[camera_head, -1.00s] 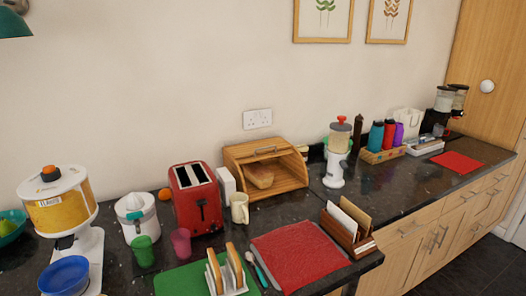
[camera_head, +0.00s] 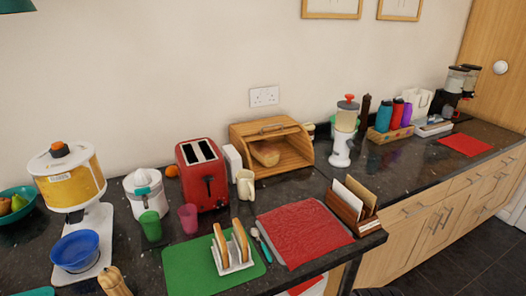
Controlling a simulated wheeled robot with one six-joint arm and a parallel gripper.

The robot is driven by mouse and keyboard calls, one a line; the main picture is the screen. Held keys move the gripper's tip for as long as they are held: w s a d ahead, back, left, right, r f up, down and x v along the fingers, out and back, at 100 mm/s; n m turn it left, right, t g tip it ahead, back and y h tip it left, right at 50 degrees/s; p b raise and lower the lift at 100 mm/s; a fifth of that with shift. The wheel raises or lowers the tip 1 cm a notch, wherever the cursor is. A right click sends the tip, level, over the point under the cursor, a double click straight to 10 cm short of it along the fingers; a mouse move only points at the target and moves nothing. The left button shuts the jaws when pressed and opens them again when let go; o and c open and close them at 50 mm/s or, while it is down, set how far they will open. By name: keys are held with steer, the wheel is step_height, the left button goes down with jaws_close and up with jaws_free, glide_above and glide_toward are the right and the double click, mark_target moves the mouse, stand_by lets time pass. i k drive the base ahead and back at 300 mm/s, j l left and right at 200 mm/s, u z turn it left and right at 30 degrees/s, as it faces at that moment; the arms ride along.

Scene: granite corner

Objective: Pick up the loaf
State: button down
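A light brown loaf (camera_head: 266,155) sits inside the open wooden bread box (camera_head: 292,150) against the back wall. The box's roll front is up, and the loaf shows through the opening, with its far part in shadow. A tan, ridged, bread-like object (camera_head: 114,282) shows at the bottom edge on the left, partly cut off; I cannot tell what it is. My gripper is not in view.
A cream mug (camera_head: 246,184), a white box and a red toaster (camera_head: 203,178) stand close left of the bread box. A red mat (camera_head: 302,232), a toast rack (camera_head: 232,250) on a green board and a letter holder (camera_head: 352,207) lie in front. A dispenser (camera_head: 343,135) stands to its right.

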mark_target(265, 152)
steer(key=i+l, duration=0.4)
steer(key=l, duration=0.2)
steer(key=i+l+z, duration=0.1)
steer(key=i+l, duration=0.25)
steer(key=l, duration=0.2)
steer(key=i+l, duration=0.45)
steer(key=k+l+z, duration=0.05)
steer(key=l, duration=0.05)
